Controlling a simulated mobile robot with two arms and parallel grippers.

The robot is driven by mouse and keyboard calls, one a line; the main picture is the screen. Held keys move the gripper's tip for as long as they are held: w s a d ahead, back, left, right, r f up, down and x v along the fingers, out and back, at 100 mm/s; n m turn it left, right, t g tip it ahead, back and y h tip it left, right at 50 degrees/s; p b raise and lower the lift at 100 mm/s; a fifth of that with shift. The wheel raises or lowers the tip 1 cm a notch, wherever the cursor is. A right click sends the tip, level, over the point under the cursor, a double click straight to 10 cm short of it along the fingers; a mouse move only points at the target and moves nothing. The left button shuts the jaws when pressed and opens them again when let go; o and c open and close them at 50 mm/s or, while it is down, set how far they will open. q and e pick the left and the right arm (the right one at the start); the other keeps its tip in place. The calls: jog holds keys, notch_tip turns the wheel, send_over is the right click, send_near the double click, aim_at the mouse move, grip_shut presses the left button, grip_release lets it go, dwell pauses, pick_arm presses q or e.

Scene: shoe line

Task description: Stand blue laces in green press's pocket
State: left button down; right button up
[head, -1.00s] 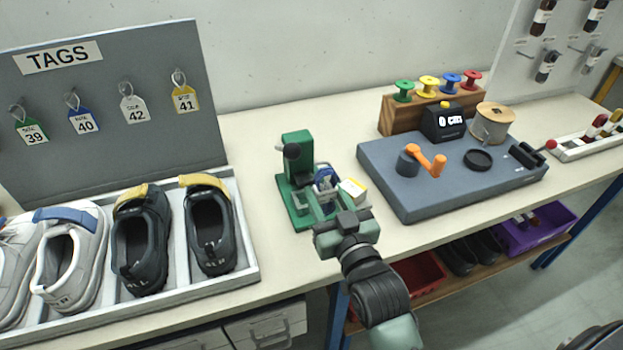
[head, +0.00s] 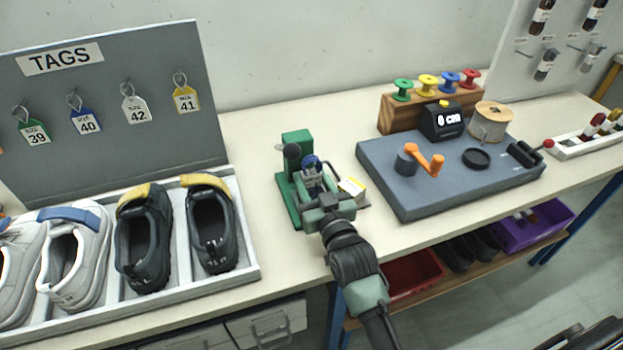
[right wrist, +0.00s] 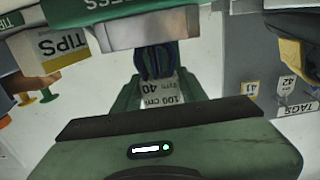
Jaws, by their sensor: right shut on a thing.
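The green press (head: 297,145) stands on the bench in the middle of the head view, and its lettered front edge (right wrist: 125,8) shows at the top of the right wrist view. My right gripper (head: 313,182) is shut on the blue laces (head: 310,162), right at the press. In the right wrist view the laces (right wrist: 156,60) stick out between the fingers, with a white band marked 100 cm and 40. Their far end lies close to a grey metal part (right wrist: 140,30) of the press. I cannot tell whether they are inside the pocket. My left gripper is not in view.
A TIPS box (head: 352,187) stands just right of the press. Farther right is a blue-grey board (head: 410,205) with an orange crank (head: 427,160). A shoe tray (head: 250,262) and a TAGS board (head: 150,130) are on the left. The bench behind the press is clear.

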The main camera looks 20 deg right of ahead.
jog(key=shift+f, duration=0.1)
jog(key=shift+s+f, duration=0.25)
jog(key=shift+f, duration=0.4)
jog(key=o, duration=1.3)
jog(key=shift+f, duration=0.15)
jog(key=shift+o, duration=0.2)
jog(key=shift+b, duration=0.3)
jog(key=shift+r+p, duration=0.35)
jog(key=shift+r, duration=0.25)
jog(key=s, duration=0.5)
jog(key=s+b, duration=0.1)
jog(key=s, duration=0.4)
jog(key=shift+d+r, duration=0.15)
jog(key=shift+d, duration=0.05)
jog(key=shift+s+r, duration=0.2)
jog(key=shift+s, duration=0.6)
